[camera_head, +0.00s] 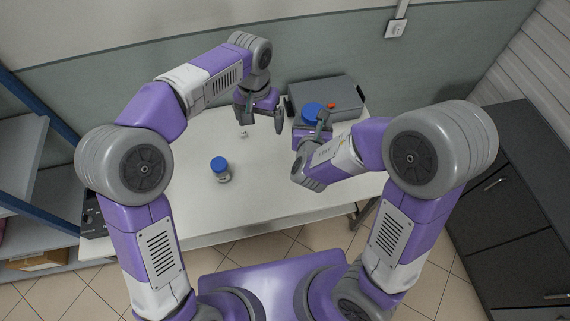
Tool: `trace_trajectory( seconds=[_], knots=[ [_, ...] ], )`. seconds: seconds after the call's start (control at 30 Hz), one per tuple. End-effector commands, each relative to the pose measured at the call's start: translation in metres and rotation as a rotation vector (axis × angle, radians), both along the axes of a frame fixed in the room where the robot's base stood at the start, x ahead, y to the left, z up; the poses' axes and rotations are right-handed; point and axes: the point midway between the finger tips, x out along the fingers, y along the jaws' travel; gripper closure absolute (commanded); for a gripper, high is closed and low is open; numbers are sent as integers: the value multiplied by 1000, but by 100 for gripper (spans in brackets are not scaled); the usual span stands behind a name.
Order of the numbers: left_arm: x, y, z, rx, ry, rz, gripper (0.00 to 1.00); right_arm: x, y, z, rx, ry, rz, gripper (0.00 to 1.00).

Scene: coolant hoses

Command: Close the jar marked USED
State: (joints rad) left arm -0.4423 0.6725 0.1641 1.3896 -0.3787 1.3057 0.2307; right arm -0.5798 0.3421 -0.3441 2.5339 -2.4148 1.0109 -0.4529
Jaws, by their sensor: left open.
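A small jar (223,177) with a blue lid on it stands on the white table, left of the middle. Its label is too small to read. A second blue round lid or lidded jar (312,112) shows at my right gripper (318,123), in front of the grey box. What lies under it is hidden by the gripper, and I cannot tell whether the jaws hold it. My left gripper (263,122) is open and empty above the back of the table, to the left of that blue lid. The word USED cannot be read anywhere.
A grey box (345,97) with an orange-red knob stands at the back right of the table (270,205). A tiny white object (243,133) lies below my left gripper. A dark device (92,220) sits at the left edge. The table's front middle is clear.

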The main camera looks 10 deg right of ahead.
Motion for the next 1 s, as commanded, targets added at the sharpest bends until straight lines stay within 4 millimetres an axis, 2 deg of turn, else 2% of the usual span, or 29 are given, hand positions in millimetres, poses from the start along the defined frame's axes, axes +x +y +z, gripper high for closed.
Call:
trace_trajectory(
  seconds=[0.27, 0.47, 0.6, 0.7, 0.9, 1.0],
  knots=[
    [-1, 15, -87, -91, 54, 48, 5, 1, 0, 0, 0, -2, 0, 100],
    [-22, 36, -175, -195, 101, 143, 5, 1, 0, 0, 1, -2, -1, 100],
    [-50, 55, -232, -267, 121, 246, 5, 1, 1, 0, 1, -2, -1, 100],
    [-75, 70, -266, -306, 128, 333, 5, 1, 1, 0, 1, -2, -1, 100],
    [-133, 101, -315, -347, 123, 521, 5, 1, 0, 0, 1, -2, -1, 100],
    [-165, 116, -330, -346, 114, 616, 5, 1, 1, 0, 1, -2, -1, 100]
  ],
)
